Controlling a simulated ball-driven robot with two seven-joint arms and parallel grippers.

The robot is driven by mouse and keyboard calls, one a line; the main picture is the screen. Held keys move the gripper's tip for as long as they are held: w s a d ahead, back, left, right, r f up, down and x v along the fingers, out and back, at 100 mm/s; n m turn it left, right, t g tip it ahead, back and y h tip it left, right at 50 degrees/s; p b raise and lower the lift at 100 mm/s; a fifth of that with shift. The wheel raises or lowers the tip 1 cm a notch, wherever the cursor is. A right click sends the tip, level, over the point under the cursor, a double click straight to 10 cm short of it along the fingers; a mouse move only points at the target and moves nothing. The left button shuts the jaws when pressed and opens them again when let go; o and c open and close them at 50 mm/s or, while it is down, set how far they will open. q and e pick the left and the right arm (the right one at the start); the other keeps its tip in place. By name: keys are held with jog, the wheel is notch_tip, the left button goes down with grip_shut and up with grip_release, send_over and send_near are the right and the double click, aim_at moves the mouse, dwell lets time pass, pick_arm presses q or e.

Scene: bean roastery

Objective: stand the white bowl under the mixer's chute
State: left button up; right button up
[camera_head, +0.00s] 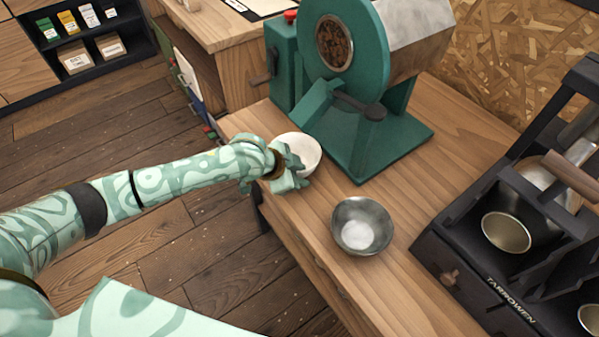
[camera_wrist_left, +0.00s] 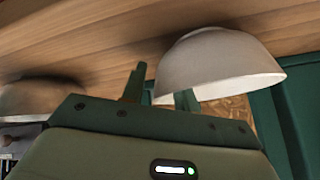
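The white bowl (camera_head: 309,148) stands upright at the left edge of the wooden counter, in front of the green mixer (camera_head: 365,150). A slanted green part that looks like the chute (camera_head: 316,101) is just behind the bowl. My left gripper (camera_head: 292,170) is at the bowl's near left side and hides part of it. In the left wrist view, which looks upside down, the bowl (camera_wrist_left: 222,62) has its rim at the finger tips (camera_wrist_left: 160,92). The fingers are apart, with the bowl's edge between them. My right gripper is not in view.
A black machine (camera_head: 490,250) with metal cups is at the right. The mixer has a dark handle (camera_head: 362,106) at its front.

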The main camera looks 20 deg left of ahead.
pick_arm(q)
jog(key=p+v, duration=0.4)
jog(key=v, duration=0.8)
dwell(1.3)
